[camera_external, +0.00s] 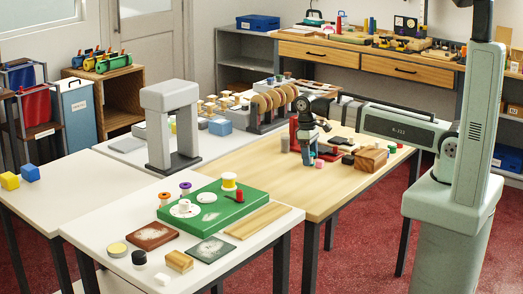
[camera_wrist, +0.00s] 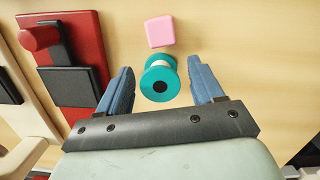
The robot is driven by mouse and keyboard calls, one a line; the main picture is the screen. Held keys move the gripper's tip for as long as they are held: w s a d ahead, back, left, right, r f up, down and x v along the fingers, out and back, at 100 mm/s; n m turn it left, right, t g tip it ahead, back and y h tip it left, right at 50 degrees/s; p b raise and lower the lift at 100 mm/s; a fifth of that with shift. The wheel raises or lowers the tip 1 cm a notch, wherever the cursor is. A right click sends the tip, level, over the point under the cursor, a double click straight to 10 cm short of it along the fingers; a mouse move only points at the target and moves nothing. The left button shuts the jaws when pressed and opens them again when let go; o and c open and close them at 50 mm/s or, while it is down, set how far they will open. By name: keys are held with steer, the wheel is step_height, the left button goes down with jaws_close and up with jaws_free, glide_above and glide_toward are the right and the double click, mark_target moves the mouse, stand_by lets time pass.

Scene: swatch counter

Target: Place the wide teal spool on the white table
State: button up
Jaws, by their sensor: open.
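The teal spool (camera_wrist: 160,82) is in the wrist view, with wide teal flanges, a pale middle and a dark hole in its near end. It lies on the wooden tabletop (camera_wrist: 220,30) between the two blue fingers of my gripper (camera_wrist: 160,88), with a gap on each side. My gripper is open and holds nothing. In the external view my gripper (camera_external: 308,158) is low over the wooden table; I cannot make out the spool there. The white table (camera_external: 105,222) stands in the left foreground, bearing a green board.
A pink block (camera_wrist: 160,31) lies just beyond the spool. A red-and-black fixture (camera_wrist: 75,60) stands close on the left. A wooden block (camera_external: 370,158) is right of my gripper. The green board (camera_external: 215,205) carries spools; a grey arch (camera_external: 170,125) stands behind.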

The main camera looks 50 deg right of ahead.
step_height(320, 180, up, 11)
steer(key=w, duration=0.1)
steer(key=shift+w+a, duration=0.15)
steer(key=shift+w, duration=0.05)
steer(key=shift+o, duration=0.5)
steer(key=shift+r, duration=0.6)
steer(key=shift+s, duration=0.1)
steer(key=shift+s+f+n+t, duration=0.2)
steer(key=shift+f+n, duration=0.35)
steer(key=shift+f, duration=0.7)
steer(key=shift+s+f+n+t, duration=0.1)
steer(key=shift+f+n+t, duration=0.3)
steer(key=shift+f, duration=0.8)
steer(key=shift+s+f+n+t, duration=0.15)
steer(key=shift+f+n, duration=0.5)
steer(key=shift+f, duration=0.6)
steer(key=shift+f, duration=0.1)
